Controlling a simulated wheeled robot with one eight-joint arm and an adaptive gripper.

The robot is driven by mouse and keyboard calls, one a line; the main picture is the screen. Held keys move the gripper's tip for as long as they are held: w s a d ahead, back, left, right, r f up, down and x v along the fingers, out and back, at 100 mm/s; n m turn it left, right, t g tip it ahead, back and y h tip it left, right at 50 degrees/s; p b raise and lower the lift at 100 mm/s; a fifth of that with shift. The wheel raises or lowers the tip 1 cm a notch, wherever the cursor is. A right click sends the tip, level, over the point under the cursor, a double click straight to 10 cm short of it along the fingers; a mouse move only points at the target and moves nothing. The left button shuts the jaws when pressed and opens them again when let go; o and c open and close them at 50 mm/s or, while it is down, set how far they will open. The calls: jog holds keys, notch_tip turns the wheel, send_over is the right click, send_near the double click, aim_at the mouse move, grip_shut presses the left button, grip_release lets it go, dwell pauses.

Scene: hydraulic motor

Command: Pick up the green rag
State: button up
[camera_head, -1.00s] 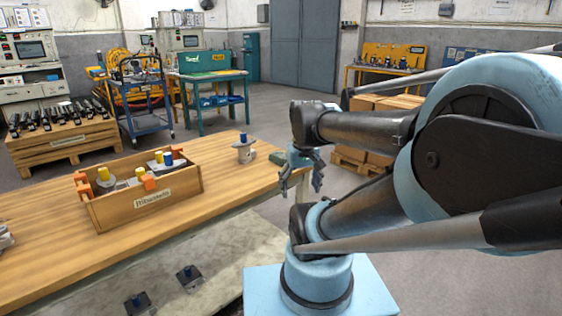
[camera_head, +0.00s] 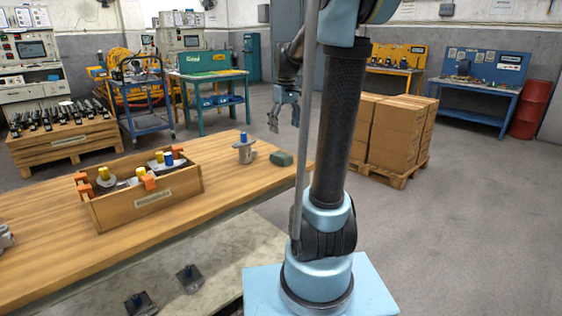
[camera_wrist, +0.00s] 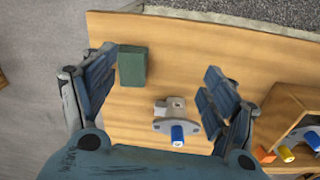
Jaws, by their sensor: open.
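The green rag (camera_head: 281,158) is a small folded dark green block lying flat on the wooden table near its right end. In the wrist view the green rag (camera_wrist: 132,66) shows between the fingers, close to the left finger. My gripper (camera_head: 284,120) is open and empty, raised above the table's far right corner area. In the wrist view the fingers of my gripper (camera_wrist: 160,85) are spread wide on both sides. No contact with the rag shows.
A grey motor part with a blue cap (camera_head: 244,150) stands just left of the rag. A wooden crate (camera_head: 150,203) with capped parts sits farther left on the table (camera_head: 40,225). Cardboard boxes on a pallet (camera_head: 395,130) stand on the floor to the right.

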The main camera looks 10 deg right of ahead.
jog(key=w+n, duration=0.2)
jog(key=w, duration=0.8)
send_over(281, 155)
jog(key=shift+g, duration=0.3)
notch_tip(281, 155, down, 12)
jog(key=shift+a+f, duration=0.1)
jog(key=shift+f, duration=0.15)
jog(key=shift+w+d+f, duration=0.1)
jog(key=shift+f, duration=1.25)
jog(key=shift+w+d+f, duration=0.1)
jog(key=shift+f, duration=1.25)
jog(key=c, duration=1.1)
